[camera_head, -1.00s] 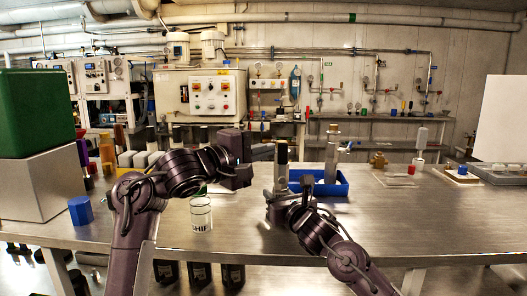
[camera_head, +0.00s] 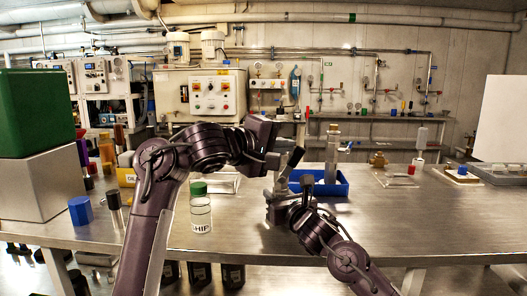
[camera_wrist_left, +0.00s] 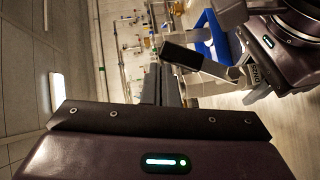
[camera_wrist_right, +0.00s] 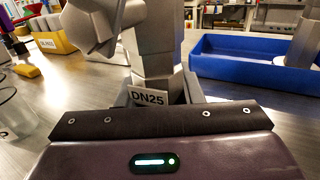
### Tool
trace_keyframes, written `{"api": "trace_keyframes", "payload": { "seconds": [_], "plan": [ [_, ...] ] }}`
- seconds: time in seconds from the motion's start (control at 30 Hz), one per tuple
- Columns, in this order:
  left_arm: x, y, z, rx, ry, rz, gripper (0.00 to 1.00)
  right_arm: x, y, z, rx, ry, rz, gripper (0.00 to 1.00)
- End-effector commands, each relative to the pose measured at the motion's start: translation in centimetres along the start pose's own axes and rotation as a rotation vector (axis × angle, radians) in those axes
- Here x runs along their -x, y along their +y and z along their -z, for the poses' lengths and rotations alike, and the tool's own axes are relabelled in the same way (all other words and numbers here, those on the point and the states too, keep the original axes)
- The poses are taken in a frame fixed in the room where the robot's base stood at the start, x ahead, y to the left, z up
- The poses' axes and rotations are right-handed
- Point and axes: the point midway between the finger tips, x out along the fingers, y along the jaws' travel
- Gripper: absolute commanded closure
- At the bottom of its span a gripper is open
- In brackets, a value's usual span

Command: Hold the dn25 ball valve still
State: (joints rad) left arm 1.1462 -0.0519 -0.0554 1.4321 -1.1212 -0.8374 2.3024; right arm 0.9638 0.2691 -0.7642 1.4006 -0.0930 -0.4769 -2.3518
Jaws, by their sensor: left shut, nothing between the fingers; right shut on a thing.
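The DN25 ball valve (camera_head: 281,184) stands upright as a grey body above the bench. My right gripper (camera_head: 282,204) is shut on its lower part. In the right wrist view the valve's grey body (camera_wrist_right: 157,55) rises between the fingers, above a white DN25 label (camera_wrist_right: 148,97). A dark lever (camera_head: 294,158) leans up to the right at its top; it also shows in the left wrist view (camera_wrist_left: 193,59). My left gripper (camera_head: 284,146) is shut and empty beside the lever, and I cannot tell whether they touch. The left fingers (camera_wrist_left: 162,88) are together.
A blue tray (camera_head: 338,190) with a tall grey fitting (camera_head: 332,152) stands just right of the valve. A green-capped jar (camera_head: 201,212) stands to the left. A blue hexagonal block (camera_head: 81,211) is farther left. The bench front right is clear.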

Motion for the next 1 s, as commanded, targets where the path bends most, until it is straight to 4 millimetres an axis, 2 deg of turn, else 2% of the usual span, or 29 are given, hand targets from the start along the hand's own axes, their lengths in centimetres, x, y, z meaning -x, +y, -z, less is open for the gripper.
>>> {"api": "trace_keyframes", "payload": {
  "seconds": [0.3,0.57,0.8,1.0],
  "plan": [
    [-1.8,0.3,-1.9,-0.112,-0.001,0.111,1.00,0.0,0.1,0.0,0.001,0.000,-0.001,1.00],
    [-3.2,-0.2,-3.3,-0.123,-0.003,0.124,1.00,0.0,0.1,0.0,0.001,0.000,-0.001,1.00],
    [-4.4,-0.8,-4.5,-0.263,-0.002,0.262,1.00,0.0,0.1,0.0,0.001,0.000,-0.001,1.00],
    [-4.5,-1.1,-4.4,-0.275,0.000,0.277,1.00,0.0,0.1,0.0,0.001,0.000,-0.001,1.00]
  ]
}}
